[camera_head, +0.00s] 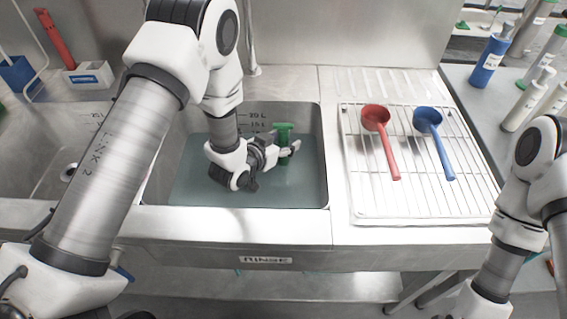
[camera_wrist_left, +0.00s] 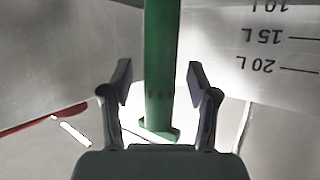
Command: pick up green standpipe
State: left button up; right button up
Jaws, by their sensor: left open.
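The green standpipe (camera_head: 284,150) stands upright in the water-filled rinse basin (camera_head: 300,196). In the left wrist view the standpipe (camera_wrist_left: 161,70) shows as a green tube with a wider collar at its lower end in the picture. My left gripper (camera_head: 287,149) is down in the basin at the standpipe, and its fingers partly hide it. In the left wrist view the open fingers of the left gripper (camera_wrist_left: 160,85) lie on either side of the tube, with a gap visible on both sides. My right gripper is out of view.
A wire rack (camera_head: 415,200) to the right of the basin holds a red ladle (camera_head: 381,140) and a blue ladle (camera_head: 434,142). The basin walls (camera_head: 318,140) surround the left gripper. Several bottles, one a blue bottle (camera_head: 490,62), stand at the far right.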

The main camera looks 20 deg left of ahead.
pick_arm(q)
jog(key=shift+w+f, duration=0.1)
jog(key=shift+w, duration=0.05)
grip_shut()
